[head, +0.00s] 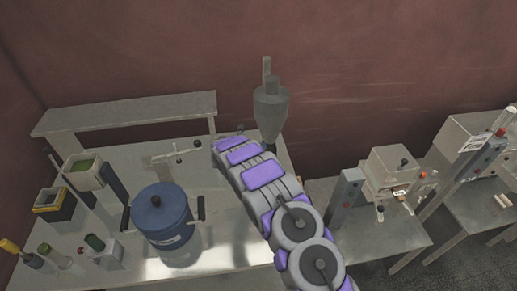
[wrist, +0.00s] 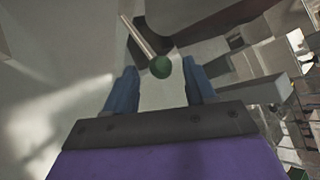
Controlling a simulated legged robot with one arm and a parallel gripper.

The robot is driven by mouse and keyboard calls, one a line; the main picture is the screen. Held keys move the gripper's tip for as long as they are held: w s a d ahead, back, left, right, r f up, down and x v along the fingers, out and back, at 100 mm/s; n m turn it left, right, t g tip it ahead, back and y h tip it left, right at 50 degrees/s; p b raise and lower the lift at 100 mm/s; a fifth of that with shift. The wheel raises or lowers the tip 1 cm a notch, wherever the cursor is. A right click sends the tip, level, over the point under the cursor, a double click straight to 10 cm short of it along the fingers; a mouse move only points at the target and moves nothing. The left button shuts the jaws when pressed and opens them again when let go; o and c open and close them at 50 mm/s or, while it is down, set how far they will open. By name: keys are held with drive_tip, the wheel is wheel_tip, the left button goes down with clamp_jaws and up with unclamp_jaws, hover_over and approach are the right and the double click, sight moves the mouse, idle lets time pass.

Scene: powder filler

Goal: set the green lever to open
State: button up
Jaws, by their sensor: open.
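The green lever shows in the wrist view as a pale rod with a round green knob (wrist: 160,67) at its lower end. My gripper (wrist: 160,70) is open, with one blue finger on each side of the knob. The knob appears between the fingertips in the picture; I see no contact, and the depth between them is hard to judge. In the head view my arm reaches over the bench toward the back, and I cannot make out the green knob or my fingers there.
A grey hopper (head: 271,107) stands upright just right of my arm's end. A blue pot (head: 162,218) with black side handles stands on the metal bench (head: 225,250) to the left. A raised shelf (head: 125,112) runs behind. Boxy machines (head: 388,172) stand on the right.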

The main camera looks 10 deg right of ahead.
drive_tip(key=v, duration=1.4)
drive_tip(key=shift+b, duration=0.4)
drive_tip(key=shift+w+a+r, duration=0.1)
drive_tip(key=shift+w+r, duration=0.05)
drive_tip(key=s+d+r+m+g+h+b, duration=0.1)
drive_tip(key=s+d+r+m+g+b, duration=0.2)
drive_tip(key=s+d+m, duration=0.45)
drive_tip(key=s+d+r+m+g+b, duration=0.2)
drive_tip(key=s+d+r+m+b, duration=0.15)
drive_tip(key=s+d+m, duration=0.35)
drive_tip(key=s+d+m+g+y+b, duration=0.3)
drive_tip(key=s+m, duration=0.6)
drive_tip(key=s, duration=0.7)
drive_tip(key=s+a+f+m+y+b, duration=0.1)
drive_tip(key=s+a+m+y+b, duration=0.1)
drive_tip(key=s, duration=0.6)
drive_tip(key=s+a+f+m+g+y+b, duration=0.1)
drive_tip(key=s+a+f+m+b, duration=0.1)
drive_tip(key=s+m, duration=0.3)
drive_tip(key=s+a+f+m+y+b, duration=0.2)
drive_tip(key=s+a+m+b, duration=0.1)
drive_tip(key=s, duration=0.8)
drive_tip(key=shift+a+f+m+g+y, duration=0.2)
drive_tip(key=shift+a+m+g+y, duration=0.1)
drive_tip(key=shift+a+m, duration=0.3)
